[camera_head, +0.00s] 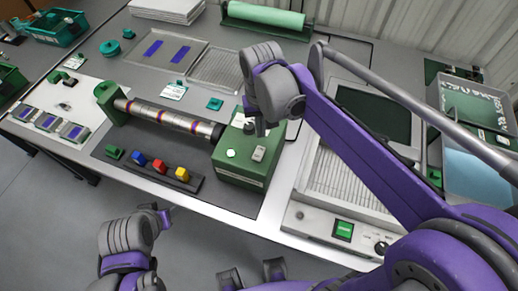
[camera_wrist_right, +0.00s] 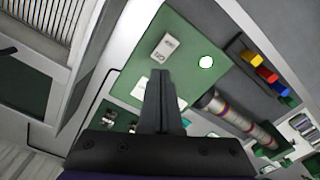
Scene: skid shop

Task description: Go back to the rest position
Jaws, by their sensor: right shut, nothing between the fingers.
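My right arm reaches in from the lower right in the head view and bends over the bench. Its gripper (camera_head: 257,126) is mostly behind the wrist and hangs above the green control box (camera_head: 245,172). In the right wrist view, my right gripper (camera_wrist_right: 160,78) has its dark fingers together with nothing between them. The green box (camera_wrist_right: 185,25) with a white round button and a pale switch lies beyond them. My left arm shows at the lower left, in front of the bench. Its gripper (camera_head: 165,216) is small and partly hidden, so its fingers cannot be read.
A striped metal roller (camera_head: 160,115) runs left from the green box. Blue, red and yellow blocks (camera_head: 160,166) sit in a dark holder before it. A grey heat press (camera_head: 335,180) stands under my right arm. A clear bin (camera_head: 475,110) is at right. Floor is open at lower left.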

